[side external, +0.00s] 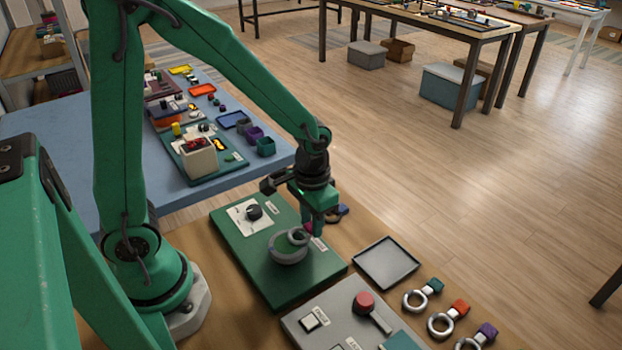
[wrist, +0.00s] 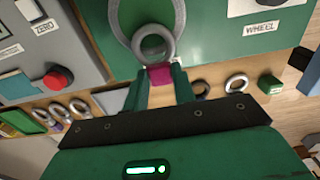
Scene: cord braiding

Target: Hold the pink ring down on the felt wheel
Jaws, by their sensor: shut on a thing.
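My gripper (side external: 318,230) is shut on the pink tab (wrist: 160,75) of a small grey ring. In the wrist view the ring (wrist: 155,45) extends forward from the tab, between and beyond the fingertips. The ring lies over the near edge of the round wheel there, overlapping its grey rim (wrist: 117,20). In the side view the wheel (side external: 288,257) sits on a green board, and the ring (side external: 299,236) shows over its right back part. Whether the ring presses on the felt cannot be told. The fingers hide part of the tab.
The green board (side external: 245,247) also bears a white panel with a black knob (side external: 254,212). A grey panel with a red button (side external: 363,302) stands in front. An empty dark tray (side external: 386,263) and rings with coloured tabs (side external: 440,325) lie to the right.

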